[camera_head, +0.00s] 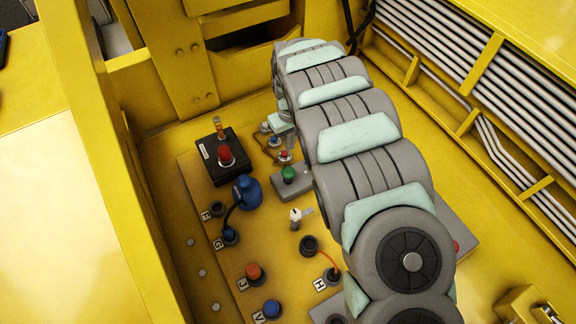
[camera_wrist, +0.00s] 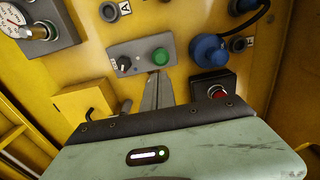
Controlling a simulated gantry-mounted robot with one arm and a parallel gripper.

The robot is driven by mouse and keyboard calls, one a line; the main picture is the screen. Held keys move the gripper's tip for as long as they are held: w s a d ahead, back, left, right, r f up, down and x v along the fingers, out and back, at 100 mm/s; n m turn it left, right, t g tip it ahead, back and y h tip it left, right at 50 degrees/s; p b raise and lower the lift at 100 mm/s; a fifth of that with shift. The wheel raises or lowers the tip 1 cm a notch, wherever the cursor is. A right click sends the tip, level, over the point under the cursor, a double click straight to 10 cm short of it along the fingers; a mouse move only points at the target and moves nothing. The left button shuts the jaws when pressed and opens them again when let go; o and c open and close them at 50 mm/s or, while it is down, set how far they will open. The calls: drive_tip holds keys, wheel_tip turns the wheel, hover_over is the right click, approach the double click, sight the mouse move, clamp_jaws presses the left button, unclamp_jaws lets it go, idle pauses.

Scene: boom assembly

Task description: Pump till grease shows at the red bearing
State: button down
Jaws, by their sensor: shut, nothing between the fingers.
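A grey control box (camera_head: 290,188) carries a green button (camera_head: 288,174). In the wrist view the same box (camera_wrist: 140,66) shows the green button (camera_wrist: 160,56) beside a black knob (camera_wrist: 124,63). My gripper (camera_wrist: 158,82) is shut and empty, its fingertips just below the green button in the wrist view; I cannot tell whether they touch the box. In the head view a small red-topped fitting (camera_head: 285,155) stands in a row of small fittings behind the box, possibly the red bearing. It is too small to tell whether grease shows there.
A black box with a red button (camera_head: 225,155) stands left of the grey box. A blue connector with a cable (camera_head: 248,191) and several labelled sockets are nearby. A gauge (camera_wrist: 14,20) shows at the wrist view's upper left. My arm covers much of the panel's right side.

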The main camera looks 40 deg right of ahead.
drive_tip(key=shift+f, duration=0.1)
drive_tip(key=b, duration=0.6)
approach(289, 171)
drive_tip(key=shift+a+f, duration=0.1)
wheel_tip(289, 171, down, 5)
drive_tip(key=shift+r+p, duration=0.1)
drive_tip(key=shift+p, duration=0.7)
drive_tip(key=shift+w+f, duration=0.1)
drive_tip(key=shift+f, duration=0.8)
drive_tip(key=shift+f+b, duration=0.8)
drive_tip(key=shift+f, duration=0.75)
drive_tip(key=shift+r, duration=0.1)
